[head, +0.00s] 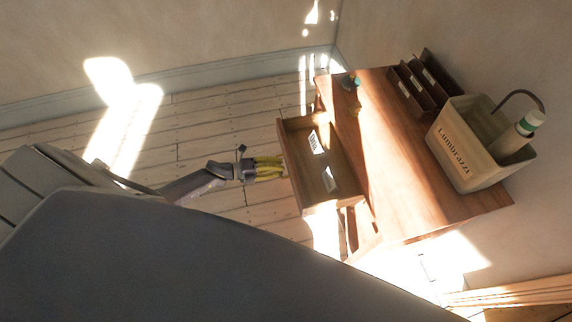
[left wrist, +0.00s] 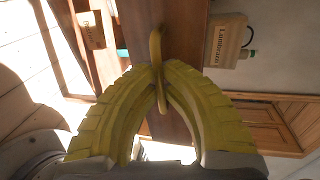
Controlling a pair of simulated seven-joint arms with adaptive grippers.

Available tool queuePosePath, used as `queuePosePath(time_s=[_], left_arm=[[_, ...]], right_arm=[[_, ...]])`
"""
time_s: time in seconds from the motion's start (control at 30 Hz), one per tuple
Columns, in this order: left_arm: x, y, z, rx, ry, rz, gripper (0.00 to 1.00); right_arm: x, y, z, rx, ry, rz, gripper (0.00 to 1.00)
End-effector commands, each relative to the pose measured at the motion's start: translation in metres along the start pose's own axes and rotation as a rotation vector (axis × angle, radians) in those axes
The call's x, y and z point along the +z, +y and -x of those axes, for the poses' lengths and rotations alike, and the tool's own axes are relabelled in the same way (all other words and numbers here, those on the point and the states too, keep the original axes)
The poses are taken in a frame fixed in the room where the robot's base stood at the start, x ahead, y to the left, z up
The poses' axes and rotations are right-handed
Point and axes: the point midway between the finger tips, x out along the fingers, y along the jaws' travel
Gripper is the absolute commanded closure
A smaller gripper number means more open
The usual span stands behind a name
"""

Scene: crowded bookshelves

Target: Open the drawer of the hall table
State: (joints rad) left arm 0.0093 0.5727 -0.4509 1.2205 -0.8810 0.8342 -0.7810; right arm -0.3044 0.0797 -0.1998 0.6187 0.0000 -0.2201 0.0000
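The hall table (head: 385,165) is reddish-brown wood and stands against the wall on the right in the head view. Its drawer (head: 297,150) is pulled out to the left, with white labelled papers (head: 316,143) inside. My left gripper (head: 284,167) is at the middle of the drawer front. In the left wrist view its yellow fingers (left wrist: 159,90) come together on a curved yellow, brass-like handle (left wrist: 155,46) in front of the wooden drawer front. The fingertips partly hide the handle. My right gripper is in neither view.
A beige crate marked Lumbrazzi (head: 462,150) with a bottle (head: 520,133) stands on the table top. A wooden letter rack (head: 418,80) and a small green-topped item (head: 351,81) are also there. The plank floor (head: 215,130) left of the drawer is clear.

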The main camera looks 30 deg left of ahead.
Motion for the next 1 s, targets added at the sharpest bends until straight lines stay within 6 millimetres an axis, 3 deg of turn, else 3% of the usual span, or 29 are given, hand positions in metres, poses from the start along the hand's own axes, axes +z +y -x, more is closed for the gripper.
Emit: queuePosePath(time_s=[0.47, 0.5, 0.7, 1.0], left_arm=[[0.0006, -0.0001, 0.0038, -0.002, -0.001, -0.001, 1.0], [0.0007, -0.0001, 0.0037, -0.002, -0.001, -0.001, 0.9], [0.0005, 0.0002, 0.0037, -0.001, -0.001, 0.0, 0.69], [0.0002, 0.001, 0.007, 0.0, -0.001, 0.0, 0.69]], right_arm=[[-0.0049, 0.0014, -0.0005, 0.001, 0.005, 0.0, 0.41], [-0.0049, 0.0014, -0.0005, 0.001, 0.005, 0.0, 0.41], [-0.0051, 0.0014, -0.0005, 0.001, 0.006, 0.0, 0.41], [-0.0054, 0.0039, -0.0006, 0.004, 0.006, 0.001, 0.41]])
